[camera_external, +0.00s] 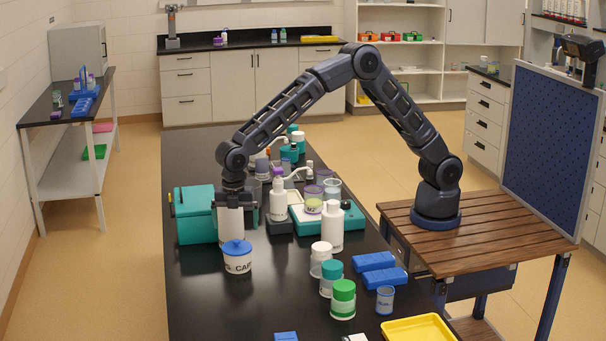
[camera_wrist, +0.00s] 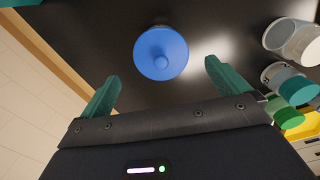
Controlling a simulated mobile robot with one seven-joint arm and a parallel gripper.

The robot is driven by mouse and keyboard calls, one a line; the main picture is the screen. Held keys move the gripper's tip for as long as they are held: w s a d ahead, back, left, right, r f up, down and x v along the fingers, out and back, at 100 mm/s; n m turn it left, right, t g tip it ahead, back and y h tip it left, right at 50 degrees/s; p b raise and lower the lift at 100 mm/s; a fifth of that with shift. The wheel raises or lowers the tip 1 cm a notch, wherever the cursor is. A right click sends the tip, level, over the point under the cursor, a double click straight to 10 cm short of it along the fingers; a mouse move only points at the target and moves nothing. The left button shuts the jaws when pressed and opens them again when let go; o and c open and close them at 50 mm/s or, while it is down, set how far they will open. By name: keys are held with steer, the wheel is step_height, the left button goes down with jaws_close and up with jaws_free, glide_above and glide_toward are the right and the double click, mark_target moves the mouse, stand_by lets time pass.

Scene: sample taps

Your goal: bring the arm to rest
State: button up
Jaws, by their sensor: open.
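My arm arches from its base on the wooden-topped stand to the black bench, with my gripper (camera_external: 233,203) pointing down over the bench's left part. In the wrist view my gripper (camera_wrist: 163,72) shows two teal fingers spread apart with nothing held between them. A white jar with a blue knobbed lid (camera_external: 237,256) and dark lettering stands upright just in front of my gripper. Its round blue lid (camera_wrist: 161,54) shows from above, just beyond the fingertips in the wrist view. I cannot tell the height gap between fingers and lid.
A teal box (camera_external: 196,216) stands close to the left of my gripper. A pump bottle (camera_external: 278,200), a white bottle (camera_external: 332,226) and a teal device (camera_external: 353,218) crowd the right. Several lidded jars, blue blocks (camera_external: 385,278) and a yellow tray (camera_external: 418,328) lie nearer the front. The front-left bench is clear.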

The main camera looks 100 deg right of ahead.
steer(key=s+d+r+m+t, duration=0.1)
steer(key=s+d+r+m, duration=0.4)
steer(key=s+r, duration=0.65)
steer(key=s+d+r+m+t, duration=0.1)
steer(key=s+d+r+m, duration=0.1)
steer(key=s+d+r, duration=0.75)
steer(key=s+d+m+t, duration=0.1)
steer(key=s+m, duration=0.3)
steer(key=s, duration=1.2)
steer(key=s+d+f+m+t, duration=0.1)
steer(key=s+m, duration=0.3)
steer(key=s, duration=1.2)
steer(key=shift+s+d+t, duration=0.2)
steer(key=shift+d+t, duration=0.1)
steer(key=shift+d, duration=0.55)
